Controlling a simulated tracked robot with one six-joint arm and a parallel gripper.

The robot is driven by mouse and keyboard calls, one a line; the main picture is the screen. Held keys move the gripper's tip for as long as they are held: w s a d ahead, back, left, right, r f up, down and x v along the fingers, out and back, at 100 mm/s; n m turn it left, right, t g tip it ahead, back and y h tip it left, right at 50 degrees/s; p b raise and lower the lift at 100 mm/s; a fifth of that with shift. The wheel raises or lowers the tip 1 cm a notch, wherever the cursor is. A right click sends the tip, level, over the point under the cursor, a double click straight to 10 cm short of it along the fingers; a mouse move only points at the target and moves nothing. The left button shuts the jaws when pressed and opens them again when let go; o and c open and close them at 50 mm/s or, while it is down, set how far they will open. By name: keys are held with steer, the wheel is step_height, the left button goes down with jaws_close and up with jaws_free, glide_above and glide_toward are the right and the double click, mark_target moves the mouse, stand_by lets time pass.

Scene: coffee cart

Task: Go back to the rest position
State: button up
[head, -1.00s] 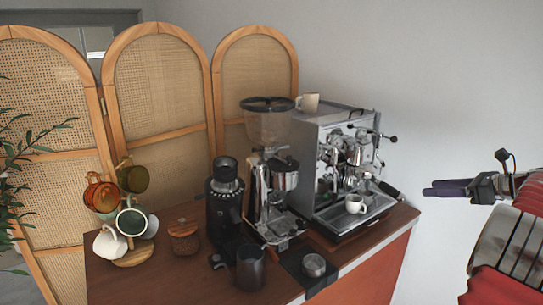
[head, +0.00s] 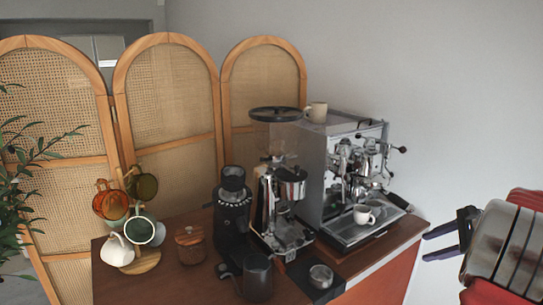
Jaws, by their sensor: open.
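My gripper (head: 440,243) is at the right edge of the head view, to the right of the cart. Its two dark fingers point left and stand apart with nothing between them. It touches nothing that I can see. The espresso machine (head: 357,170) stands on the right part of the cart top (head: 180,275). A white cup (head: 363,215) sits on its drip tray, and a beige cup (head: 316,112) sits on its top.
A large grinder (head: 284,190) and a smaller black grinder (head: 232,215) stand left of the machine. A mug tree (head: 140,261) holds several mugs. A dark canister (head: 258,278) is near the front. A rattan screen (head: 170,95) stands behind. The pale wall (head: 460,90) is clear.

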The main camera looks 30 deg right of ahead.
steer(key=w+a+n+g, duration=0.2)
steer(key=a+n, duration=0.5)
steer(key=a, duration=0.7)
steer(key=w+a+n+g, duration=0.25)
steer(key=a+n, duration=0.45)
steer(key=a, duration=0.7)
steer(key=s+a+r+n, duration=0.1)
steer(key=a+n, duration=0.3)
steer(key=a, duration=0.5)
steer(key=s+a+r+n+t+h, duration=0.1)
steer(key=s+a+n, duration=0.2)
steer(key=a, duration=0.6)
steer(key=s+a+n+t, duration=0.1)
steer(key=a+n, duration=0.4)
steer(key=a, duration=0.5)
steer(key=shift+s+r+n, duration=0.3)
steer(key=shift+s+r, duration=0.1)
steer(key=shift+s, duration=0.4)
steer(key=shift+a, duration=0.1)
